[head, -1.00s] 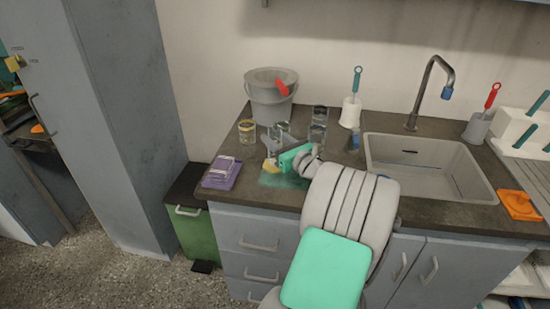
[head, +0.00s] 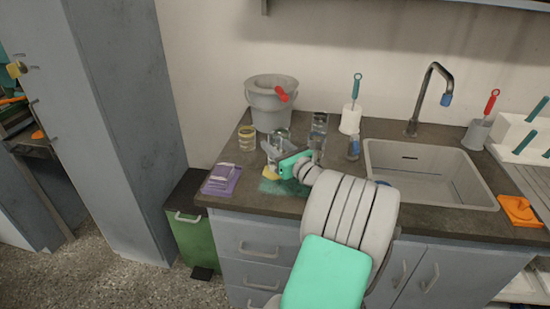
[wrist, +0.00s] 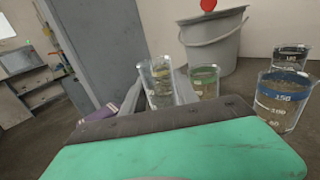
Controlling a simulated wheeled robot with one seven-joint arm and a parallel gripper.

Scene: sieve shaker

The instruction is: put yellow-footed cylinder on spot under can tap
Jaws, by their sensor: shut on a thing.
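My gripper (head: 277,157) is shut on the yellow-footed cylinder (head: 270,171), a clear glass vessel held upright or nearly so at the counter's front left. Whether its yellow foot touches the counter is hard to tell. In the wrist view the clear cylinder (wrist: 160,82) stands between my fingers; its foot is hidden. The grey can (head: 268,108) with a red tap (head: 282,95) stands behind at the back wall. It also shows in the wrist view (wrist: 212,45). The spot under the tap is not clearly visible.
A green-banded beaker (wrist: 204,80) stands just right of the cylinder, in front of the can. A blue-banded beaker (wrist: 285,98) is farther right. A yellow-banded glass (head: 247,138) and purple packets (head: 221,180) are left. The sink (head: 430,205) is to the right.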

